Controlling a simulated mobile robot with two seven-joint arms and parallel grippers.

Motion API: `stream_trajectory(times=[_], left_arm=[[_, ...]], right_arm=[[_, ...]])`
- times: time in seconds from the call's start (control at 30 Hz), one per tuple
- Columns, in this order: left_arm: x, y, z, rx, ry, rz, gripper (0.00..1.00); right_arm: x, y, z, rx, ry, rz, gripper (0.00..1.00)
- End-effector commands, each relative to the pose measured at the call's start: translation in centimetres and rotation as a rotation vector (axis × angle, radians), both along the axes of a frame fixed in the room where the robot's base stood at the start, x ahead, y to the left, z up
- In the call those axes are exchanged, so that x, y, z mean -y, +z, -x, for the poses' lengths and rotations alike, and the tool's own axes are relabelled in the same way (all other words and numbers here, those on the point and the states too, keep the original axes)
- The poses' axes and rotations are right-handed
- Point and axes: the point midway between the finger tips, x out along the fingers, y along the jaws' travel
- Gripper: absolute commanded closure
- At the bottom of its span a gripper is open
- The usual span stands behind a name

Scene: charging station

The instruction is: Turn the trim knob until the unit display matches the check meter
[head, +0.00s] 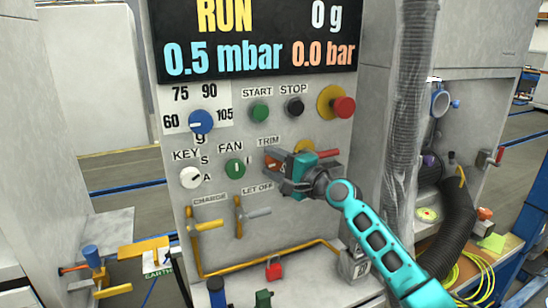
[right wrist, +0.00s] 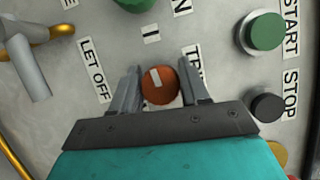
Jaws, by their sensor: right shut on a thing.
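The orange trim knob (right wrist: 160,85) has a pale pointer mark and sits on the grey panel beside the TRIM label. My right gripper (right wrist: 161,92) has one finger on each side of the knob and is shut on it. In the head view the gripper (head: 277,174) hides most of the knob. The unit display (head: 258,40) is a black screen at the top reading RUN, 0 g, 0.5 mbar and 0.0 bar. I cannot make out a check meter. My left gripper is not in view.
Around the knob are the green fan switch (head: 235,168), white key switch (head: 191,177), blue dial knob (head: 201,121), green start button (head: 259,112), black stop button (head: 295,106) and red emergency button (head: 343,106). Two levers (head: 253,212) stand below. A ribbed hose (head: 408,100) hangs to the right.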

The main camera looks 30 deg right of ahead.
Motion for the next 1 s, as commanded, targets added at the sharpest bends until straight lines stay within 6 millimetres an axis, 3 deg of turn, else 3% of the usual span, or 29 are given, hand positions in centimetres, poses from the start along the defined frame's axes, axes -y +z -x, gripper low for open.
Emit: stream_trajectory(times=[0.5, 1.0], left_arm=[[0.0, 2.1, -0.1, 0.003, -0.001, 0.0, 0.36], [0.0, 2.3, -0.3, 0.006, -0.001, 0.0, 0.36]], right_arm=[[-0.1, -0.1, 0.0, -0.022, 0.002, 0.348, 0.85], [-0.1, -0.2, 0.0, -0.026, 0.003, 0.417, 0.85]])
